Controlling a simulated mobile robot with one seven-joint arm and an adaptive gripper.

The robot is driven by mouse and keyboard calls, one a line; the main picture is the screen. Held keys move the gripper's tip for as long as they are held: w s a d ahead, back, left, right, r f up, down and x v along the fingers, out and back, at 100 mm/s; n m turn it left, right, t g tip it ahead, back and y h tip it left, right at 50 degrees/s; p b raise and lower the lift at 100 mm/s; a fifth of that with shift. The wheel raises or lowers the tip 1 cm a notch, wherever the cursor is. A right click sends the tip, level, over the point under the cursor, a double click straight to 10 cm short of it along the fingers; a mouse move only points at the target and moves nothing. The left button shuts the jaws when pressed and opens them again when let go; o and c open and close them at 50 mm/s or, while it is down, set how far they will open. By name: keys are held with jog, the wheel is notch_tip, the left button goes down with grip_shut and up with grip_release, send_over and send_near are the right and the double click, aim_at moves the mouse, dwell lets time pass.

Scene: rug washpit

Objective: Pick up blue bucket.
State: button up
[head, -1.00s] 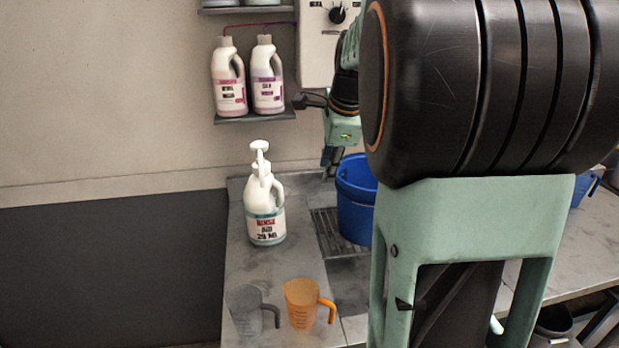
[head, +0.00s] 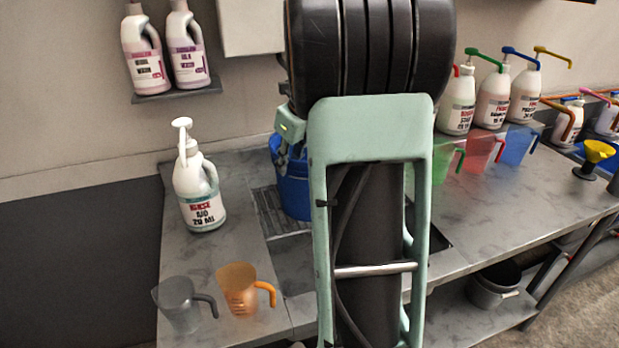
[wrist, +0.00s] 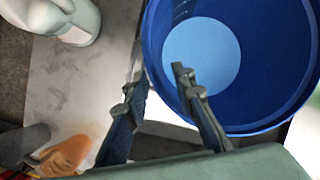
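The blue bucket (head: 290,190) stands upright on the grated drain area of the metal counter, partly hidden by my arm in the head view. In the wrist view the open bucket (wrist: 272,55) fills the upper right, and its paler round bottom shows. My gripper (wrist: 158,80) is open and empty at the bucket's near-left rim. One finger is outside the rim and the other overlaps the bucket's inside. I cannot tell how deep the fingertips are. In the head view my gripper is mostly hidden behind my arm.
A rinse aid pump bottle (head: 200,193) stands left of the bucket. A grey jug (head: 180,303) and an orange jug (head: 240,290) stand at the front left. Coloured jugs and pump bottles (head: 494,97) line the right. A dark bucket (head: 493,288) sits on the lower shelf.

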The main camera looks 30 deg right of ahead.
aim_at(283, 185)
jog(key=shift+f, duration=0.75)
jog(key=x, duration=0.7)
jog(key=shift+w+f, duration=0.1)
jog(key=shift+c, duration=0.5)
grip_shut()
jog(key=shift+w+d+r, duration=0.1)
jog(key=shift+w+r, duration=0.05)
jog(key=shift+r, duration=0.1)
